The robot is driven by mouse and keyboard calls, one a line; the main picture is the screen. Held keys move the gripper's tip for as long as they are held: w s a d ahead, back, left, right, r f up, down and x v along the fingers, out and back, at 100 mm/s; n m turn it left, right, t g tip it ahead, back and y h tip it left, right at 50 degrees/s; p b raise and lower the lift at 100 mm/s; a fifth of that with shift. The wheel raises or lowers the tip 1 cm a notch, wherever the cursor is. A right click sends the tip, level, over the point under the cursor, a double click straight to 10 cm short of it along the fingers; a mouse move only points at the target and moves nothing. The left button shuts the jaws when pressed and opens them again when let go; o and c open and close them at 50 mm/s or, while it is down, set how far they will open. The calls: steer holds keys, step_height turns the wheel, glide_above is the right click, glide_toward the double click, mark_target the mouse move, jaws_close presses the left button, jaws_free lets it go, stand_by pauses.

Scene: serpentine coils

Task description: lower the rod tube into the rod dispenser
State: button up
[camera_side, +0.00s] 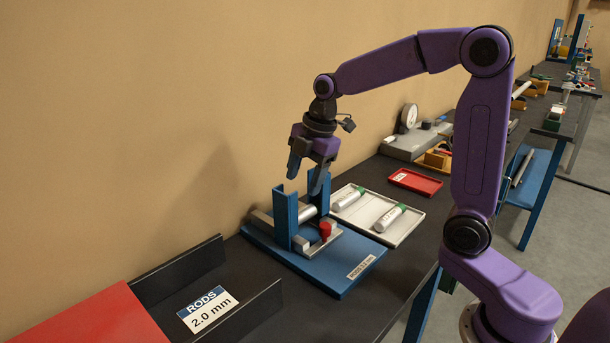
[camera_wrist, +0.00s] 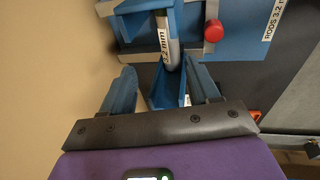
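The rod dispenser has a blue base plate (camera_side: 335,278), two blue uprights (camera_side: 284,220) and a red knob (camera_side: 325,230). A pale grey rod tube (camera_side: 307,213) lies low between the uprights. In the wrist view the tube (camera_wrist: 173,52) shows a label reading 3.2 mm, with a blue upright at each end. Part of it is hidden by the uprights, so I cannot tell if it is fully seated. My gripper (camera_side: 306,180) is above the dispenser, pointing down. Its blue fingers are spread apart in the wrist view (camera_wrist: 161,88), with nothing held between them.
A white tray (camera_side: 408,232) with two green-capped tubes (camera_side: 390,217) lies right of the dispenser. A small red tray (camera_side: 415,182) is behind it. A black-walled holder labelled RODS 2.0 mm (camera_side: 208,309) stands at the front left. The wall is close behind the dispenser.

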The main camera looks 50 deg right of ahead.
steer(key=v, duration=1.7)
steer(key=s+a+f+m+g, duration=0.25)
steer(key=s+a+f, duration=0.45)
steer(key=s+f, duration=0.35)
steer(key=s+d+f+m+h, duration=0.1)
steer(key=s+f+m, duration=0.2)
steer(key=s+f, duration=0.8)
steer(key=s, duration=0.4)
steer(key=shift+d+f, duration=0.2)
steer(key=shift+f, duration=0.2)
